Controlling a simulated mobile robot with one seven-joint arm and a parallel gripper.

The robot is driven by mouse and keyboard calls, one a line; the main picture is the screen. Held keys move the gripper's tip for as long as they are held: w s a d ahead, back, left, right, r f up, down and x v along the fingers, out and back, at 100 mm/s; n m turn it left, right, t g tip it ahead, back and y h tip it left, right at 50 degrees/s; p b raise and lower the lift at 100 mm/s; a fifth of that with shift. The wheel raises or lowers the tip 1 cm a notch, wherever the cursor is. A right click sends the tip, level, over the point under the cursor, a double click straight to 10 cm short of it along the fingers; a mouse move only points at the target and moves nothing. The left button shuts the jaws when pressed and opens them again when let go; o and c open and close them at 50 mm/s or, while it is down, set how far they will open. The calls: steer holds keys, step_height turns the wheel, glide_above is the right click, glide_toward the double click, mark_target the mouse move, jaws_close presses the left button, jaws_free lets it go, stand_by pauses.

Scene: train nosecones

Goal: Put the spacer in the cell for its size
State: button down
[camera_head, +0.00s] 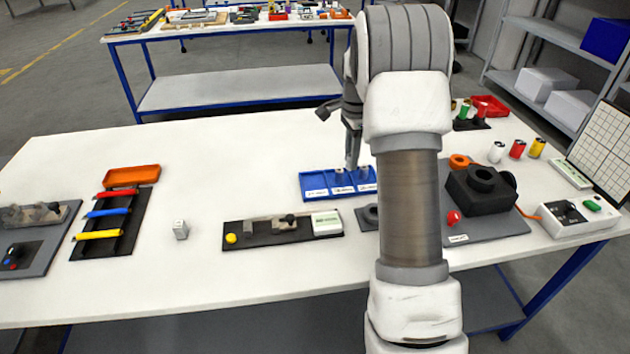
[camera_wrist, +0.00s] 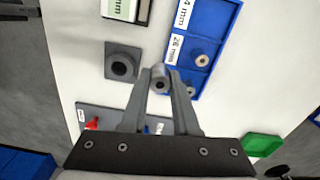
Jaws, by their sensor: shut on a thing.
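A blue tray (camera_head: 310,180) with white-labelled cells lies on the white table; it also shows in the wrist view (camera_wrist: 222,22), where labels read "26 mm" and what looks like part of "4 mm". My gripper (camera_wrist: 164,74) is shut on a small grey cylindrical spacer (camera_wrist: 160,86) with a hole in its end. The held spacer is at the tray's near edge in that view; I cannot tell its height above the tray. One grey spacer (camera_wrist: 202,60) sits in the "26 mm" cell, and another (camera_wrist: 190,91) is partly visible beside my right finger. In the head view my arm hides part of the scene.
A dark square block with a round hole (camera_wrist: 122,66) stands beside the tray. A dark fixture (camera_head: 480,195) stands to the right. Bare table lies left of the tray.

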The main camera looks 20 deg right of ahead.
glide_above(314, 183)
step_height(314, 183, down, 7)
steer(key=shift+s+r+p, duration=0.1)
steer(key=shift+p, duration=0.2)
steer(key=shift+f, duration=2.05)
steer(key=shift+f, duration=0.15)
steer(key=c, duration=0.7)
jaws_free()
steer(key=shift+o, duration=0.2)
